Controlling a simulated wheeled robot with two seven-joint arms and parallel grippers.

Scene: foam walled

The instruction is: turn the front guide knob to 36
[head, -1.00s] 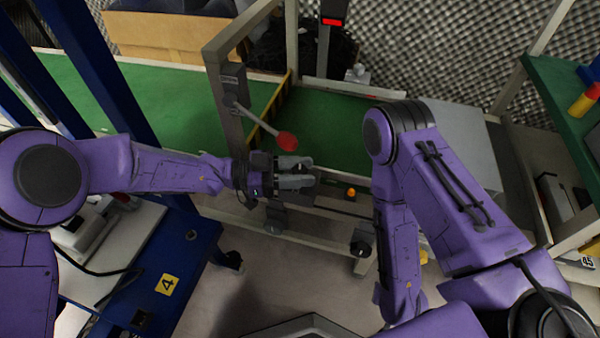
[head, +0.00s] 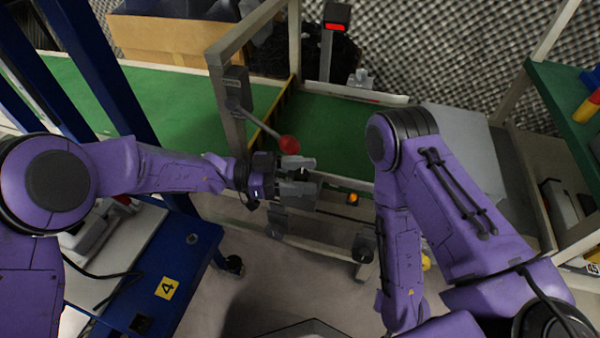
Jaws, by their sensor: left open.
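My left gripper (head: 306,176) is open in front of the conveyor's front rail, its two grey fingers pointing right with a gap between them. Two dark knob-like parts show on the front of the conveyor. One (head: 277,222) is just below the left gripper, and the other (head: 363,246) is further right and lower. I cannot tell which is the front guide knob, and no scale or number is readable on them. The fingers hide part of the rail behind them. My right arm comes in from the right, but its gripper is out of view.
A lever with a red ball (head: 289,145) stands just above the left gripper. The green conveyor belt (head: 335,130) runs behind it. An orange button (head: 352,198) is on the front rail. A blue bench (head: 185,262) stands at lower left. The floor below the rail is clear.

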